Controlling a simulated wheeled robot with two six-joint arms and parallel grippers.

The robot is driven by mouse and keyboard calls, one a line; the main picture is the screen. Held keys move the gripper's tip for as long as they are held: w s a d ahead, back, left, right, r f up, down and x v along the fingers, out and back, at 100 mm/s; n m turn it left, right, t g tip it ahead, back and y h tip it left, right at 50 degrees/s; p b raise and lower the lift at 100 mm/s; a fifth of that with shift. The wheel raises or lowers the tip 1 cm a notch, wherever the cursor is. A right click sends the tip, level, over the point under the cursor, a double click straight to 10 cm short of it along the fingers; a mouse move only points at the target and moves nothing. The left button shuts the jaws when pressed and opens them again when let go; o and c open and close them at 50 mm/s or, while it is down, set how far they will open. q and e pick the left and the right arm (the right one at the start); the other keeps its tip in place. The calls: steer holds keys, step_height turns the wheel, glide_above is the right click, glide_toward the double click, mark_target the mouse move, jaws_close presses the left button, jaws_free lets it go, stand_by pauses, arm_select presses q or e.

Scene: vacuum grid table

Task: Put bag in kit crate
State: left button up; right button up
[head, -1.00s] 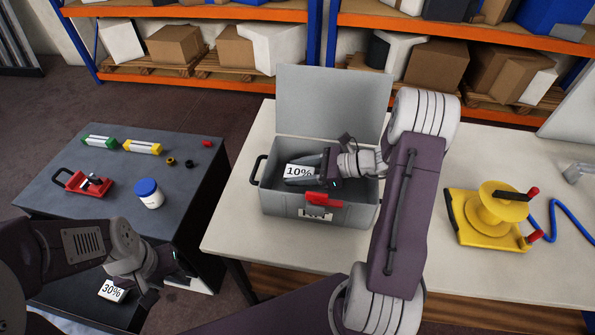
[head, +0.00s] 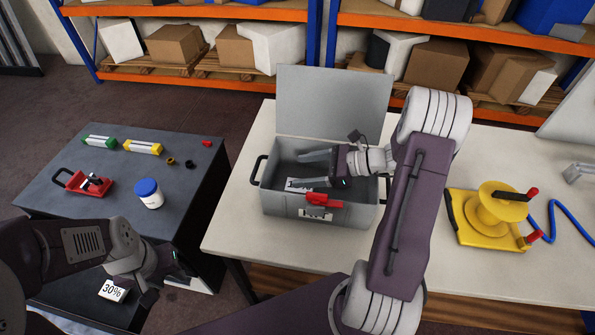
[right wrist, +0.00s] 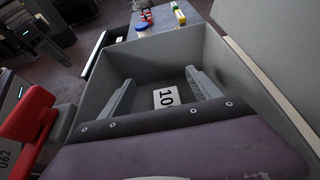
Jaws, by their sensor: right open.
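The kit crate (head: 280,205) is a grey box with its lid up and red latch, on the pale table. The bag shows as a white "10%" label (right wrist: 167,97) low inside the crate in the right wrist view; its clear part cannot be made out. In the head view the label (head: 296,185) is mostly hidden by a finger and the crate's front wall. My right gripper (head: 297,170) reaches into the crate from the right, open, with its fingers apart on either side of the label. My left gripper (head: 160,279) is at the lower left beside a "30%" label (head: 112,290); its jaws are unclear.
A dark side table (head: 105,180) holds a white jar with a blue lid (head: 149,194), a red tool (head: 90,184) and several small parts. A yellow reel (head: 492,215) with a blue hose stands right of my right arm. The crate's raised lid (head: 335,100) stands behind.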

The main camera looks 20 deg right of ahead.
steer(key=v, duration=0.9)
steer(key=shift+s+d, duration=0.25)
steer(key=shift+r, duration=0.1)
